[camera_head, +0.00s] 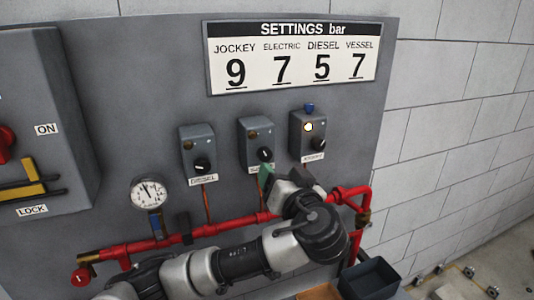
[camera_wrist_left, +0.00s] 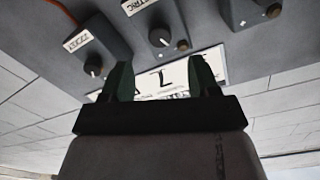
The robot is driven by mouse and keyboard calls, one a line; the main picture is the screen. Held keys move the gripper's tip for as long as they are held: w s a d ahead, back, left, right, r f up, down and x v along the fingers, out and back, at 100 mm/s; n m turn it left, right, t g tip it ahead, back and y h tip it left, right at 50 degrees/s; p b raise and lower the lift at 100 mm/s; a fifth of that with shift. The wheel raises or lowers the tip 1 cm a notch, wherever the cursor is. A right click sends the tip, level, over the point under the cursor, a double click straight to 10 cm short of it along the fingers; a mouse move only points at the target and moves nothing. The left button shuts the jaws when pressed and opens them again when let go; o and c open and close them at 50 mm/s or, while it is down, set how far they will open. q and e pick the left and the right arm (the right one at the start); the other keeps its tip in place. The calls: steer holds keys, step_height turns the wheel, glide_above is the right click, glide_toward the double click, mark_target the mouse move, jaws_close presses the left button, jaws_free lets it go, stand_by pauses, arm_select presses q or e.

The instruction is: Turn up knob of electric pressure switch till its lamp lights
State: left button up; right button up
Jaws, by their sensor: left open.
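The electric pressure switch is the middle grey box (camera_head: 255,135) on the panel, its label partly hidden by my gripper in the head view. Its black knob (camera_head: 264,154) sits low on the front, and its amber lamp (camera_head: 253,135) looks dark. In the left wrist view, which is upside down, the electric knob (camera_wrist_left: 160,37) shows beyond the fingertips, with the lamp (camera_wrist_left: 182,45) beside it. My left gripper (camera_head: 287,172) is open and empty, just below and right of the electric box. Its spread fingers (camera_wrist_left: 163,72) are apart from the knob. My right gripper is not in view.
The diesel switch box (camera_head: 198,150) stands left with a dark lamp. The jockey box (camera_head: 308,135) stands right with its lamp lit. A settings sign (camera_head: 290,58) reads electric 7. Red pipe (camera_head: 215,229) and a gauge (camera_head: 149,193) lie below. An open dark bin (camera_head: 369,279) is at lower right.

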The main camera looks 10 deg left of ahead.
mark_target(266, 157)
arm_select(q)
steer(key=p+x, duration=0.2)
steer(key=x, duration=0.4)
steer(key=shift+w+a+r, duration=0.1)
steer(key=shift+w+a, duration=0.05)
steer(key=shift+a, duration=0.05)
steer(key=shift+w+a+p, duration=0.25)
steer(key=shift+w+p, duration=0.15)
steer(key=shift+w, duration=0.15)
steer(key=shift+c, duration=0.4)
steer(key=c, duration=0.8)
steer(key=shift+f, duration=0.25)
steer(key=shift+c, duration=0.2)
steer(key=b, duration=0.5)
steer(key=shift+f+m, duration=0.15)
steer(key=shift+m, duration=0.25)
steer(key=shift+r+b, duration=0.25)
steer(key=shift+b, duration=0.2)
